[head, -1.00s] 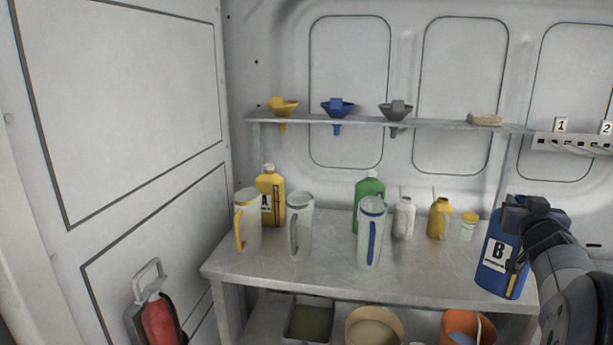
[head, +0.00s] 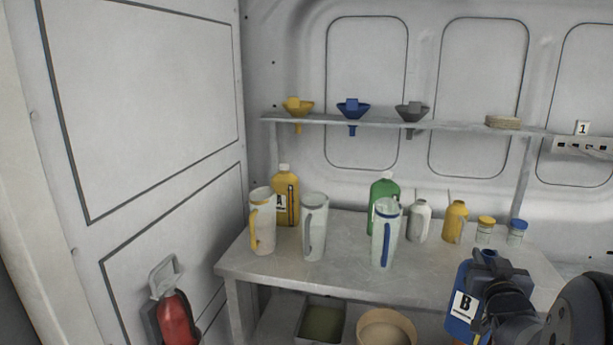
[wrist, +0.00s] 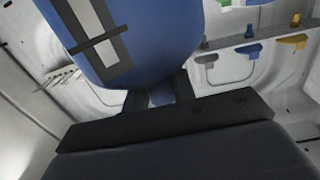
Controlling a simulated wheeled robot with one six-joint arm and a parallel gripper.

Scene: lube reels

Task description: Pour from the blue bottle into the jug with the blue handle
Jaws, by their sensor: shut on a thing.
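The blue bottle (head: 464,305), marked B, is in my gripper (head: 490,268) at the lower right of the head view. It looks near upright and stands in front of the bench's right part. In the wrist view the blue bottle (wrist: 130,40) fills the top centre, with the dark jaws at its narrow part; its mouth is not visible. The jug with the blue handle (head: 385,236) stands upright on the bench, left of the bottle and apart from it. Its inside cannot be made out.
On the bench (head: 335,275) stand a yellow-handled jug (head: 263,222), a grey-handled jug (head: 314,228), yellow bottle A (head: 286,197), a green bottle (head: 382,190) and small containers (head: 455,222). Funnels (head: 352,108) sit in the shelf (head: 450,125) above. A red extinguisher (head: 176,320) hangs at left.

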